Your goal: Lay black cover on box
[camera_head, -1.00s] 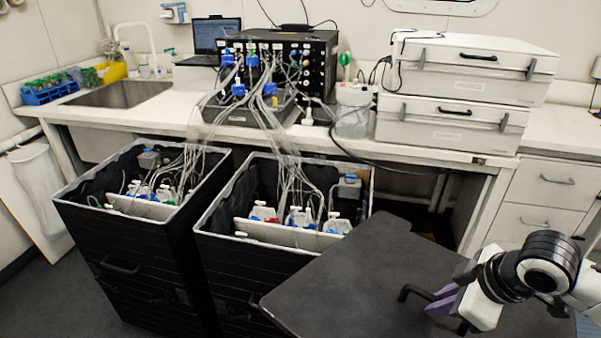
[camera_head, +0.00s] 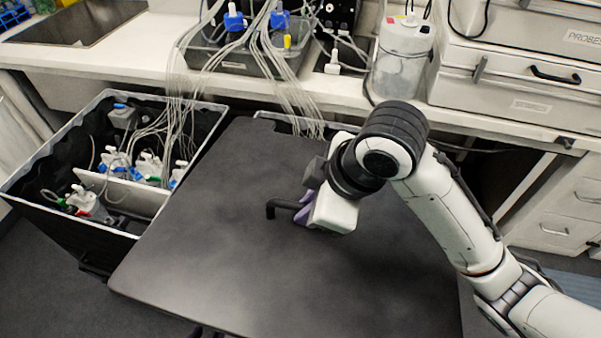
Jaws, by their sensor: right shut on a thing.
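The black cover (camera_head: 220,240) is a flat dark panel with a black handle on top. My right gripper (camera_head: 298,212) is shut on that handle, its purple fingers around it. The cover lies over the place of the right box (camera_head: 296,124), hiding nearly all of it; only a strip of its back rim shows. I cannot tell whether the cover rests on the box or hangs above it. The left box (camera_head: 28,205) is open, with white-capped bottles (camera_head: 148,168) and tubes inside. My left gripper is not in view.
Bundles of clear tubes (camera_head: 283,85) run from the bench down behind the cover's back edge. The bench front edge (camera_head: 480,125) lies behind the boxes, with a white container (camera_head: 402,60) and white cases (camera_head: 520,100) on it. Drawers (camera_head: 560,215) stand at right.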

